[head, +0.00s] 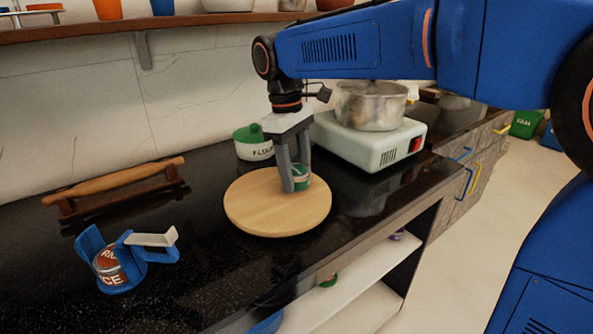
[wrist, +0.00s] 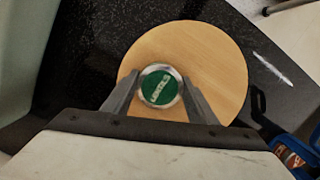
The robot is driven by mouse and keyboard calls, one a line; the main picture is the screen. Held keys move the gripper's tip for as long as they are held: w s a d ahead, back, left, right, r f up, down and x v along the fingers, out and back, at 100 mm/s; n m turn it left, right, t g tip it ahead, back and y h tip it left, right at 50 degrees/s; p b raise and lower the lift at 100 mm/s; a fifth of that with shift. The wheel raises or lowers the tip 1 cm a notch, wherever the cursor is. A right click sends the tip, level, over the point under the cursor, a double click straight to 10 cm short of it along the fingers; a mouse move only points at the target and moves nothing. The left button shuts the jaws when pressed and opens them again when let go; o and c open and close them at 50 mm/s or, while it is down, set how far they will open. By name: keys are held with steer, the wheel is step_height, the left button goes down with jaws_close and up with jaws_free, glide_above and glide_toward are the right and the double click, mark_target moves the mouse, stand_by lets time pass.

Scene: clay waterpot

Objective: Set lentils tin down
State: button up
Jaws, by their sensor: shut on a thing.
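The lentils tin (head: 303,178) is a small tin with a green label, partly hidden behind my gripper's fingers in the head view. The wrist view looks down on its green lid with pale lettering and a metal rim (wrist: 159,87). My gripper (head: 294,180) points down and is shut on the tin, one finger on each side; the fingers also show in the wrist view (wrist: 160,98). The tin is upright over the round wooden board (head: 270,215). It looks at or very near the board's surface; I cannot tell if it touches.
A white pot with a green lid (head: 254,143) stands behind the board. A stove (head: 375,140) with a metal pot (head: 370,105) is at right. A rolling pin on a rack (head: 125,180) and a blue holder with a red tin (head: 112,268) are at left. Black counter between is clear.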

steer(key=o, duration=1.3)
steer(key=shift+c, duration=0.2)
step_height(320, 180, up, 12)
steer(key=w+a, duration=0.1)
steer(key=shift+a, duration=0.25)
steer(key=s+d+f+m+t+y, duration=0.1)
steer(key=s+d+f+m, duration=0.25)
steer(key=d, duration=0.55)
steer(key=s+d+f+m+t+y, duration=0.1)
steer(key=s+d+f+m, duration=0.1)
steer(key=s+d+f, duration=0.45)
steer(key=s+d+f+m+t, duration=0.3)
steer(key=s+d+f+m, duration=0.3)
steer(key=s+d+f, duration=0.6)
steer(key=shift+d+f+t, duration=0.3)
steer(key=shift+f+t, duration=0.1)
steer(key=shift+f, duration=0.4)
